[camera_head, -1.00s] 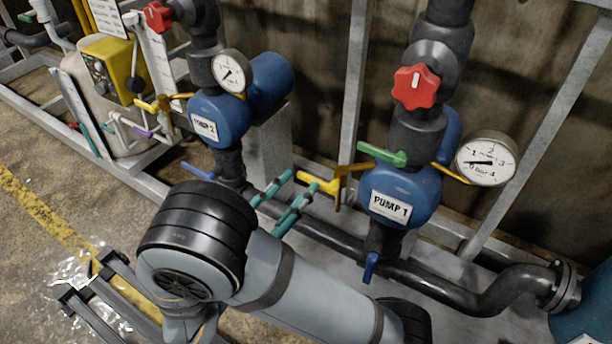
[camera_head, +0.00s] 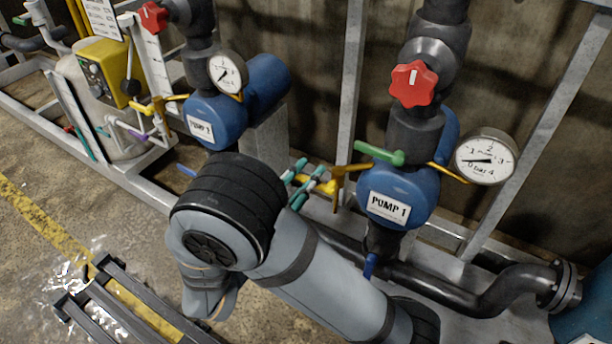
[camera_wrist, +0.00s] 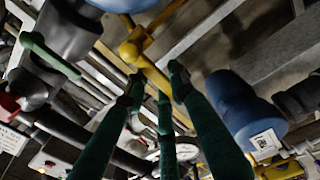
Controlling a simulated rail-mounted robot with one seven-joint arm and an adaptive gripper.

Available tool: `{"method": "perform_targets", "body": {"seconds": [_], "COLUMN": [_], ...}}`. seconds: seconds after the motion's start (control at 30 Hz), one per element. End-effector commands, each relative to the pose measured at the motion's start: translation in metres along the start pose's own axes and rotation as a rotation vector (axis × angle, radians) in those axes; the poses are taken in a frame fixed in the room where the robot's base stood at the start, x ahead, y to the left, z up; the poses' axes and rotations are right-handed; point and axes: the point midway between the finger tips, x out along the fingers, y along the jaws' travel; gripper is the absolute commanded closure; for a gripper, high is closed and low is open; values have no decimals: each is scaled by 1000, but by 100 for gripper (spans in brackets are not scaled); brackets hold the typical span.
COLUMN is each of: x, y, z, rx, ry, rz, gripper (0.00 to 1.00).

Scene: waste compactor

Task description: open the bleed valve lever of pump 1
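Pump 1 (camera_head: 398,193) is a blue body with a white label. A yellow lever (camera_head: 340,184) sticks out on its left, a green lever (camera_head: 380,154) sits above it and a blue lever (camera_head: 370,266) hangs below. No label shows which one is the bleed valve lever. My gripper (camera_head: 312,174), with teal fingers, is at the free end of the yellow lever. In the wrist view, the yellow lever (camera_wrist: 147,68) reaches toward the spread fingertips of my gripper (camera_wrist: 157,88). The fingers look open; contact with the lever cannot be told.
A red knob (camera_head: 414,83) and a pressure gauge (camera_head: 486,158) are above and right of pump 1. Pump 2 (camera_head: 216,120) stands at the left with its own gauge. A grey upright post (camera_head: 350,90) rises behind, and a black pipe (camera_head: 440,282) runs low along the frame.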

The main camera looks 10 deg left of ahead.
Motion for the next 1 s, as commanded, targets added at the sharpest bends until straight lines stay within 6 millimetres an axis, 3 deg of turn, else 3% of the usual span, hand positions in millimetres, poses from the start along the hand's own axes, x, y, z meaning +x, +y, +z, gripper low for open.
{"method": "perform_targets", "body": {"seconds": [0.4, 1.0], "x": [0, -2], "y": [0, 0], "z": [0, -1], "rx": [0, -9], "ry": [0, 4], "rz": [0, 0], "gripper": [100, 100]}}
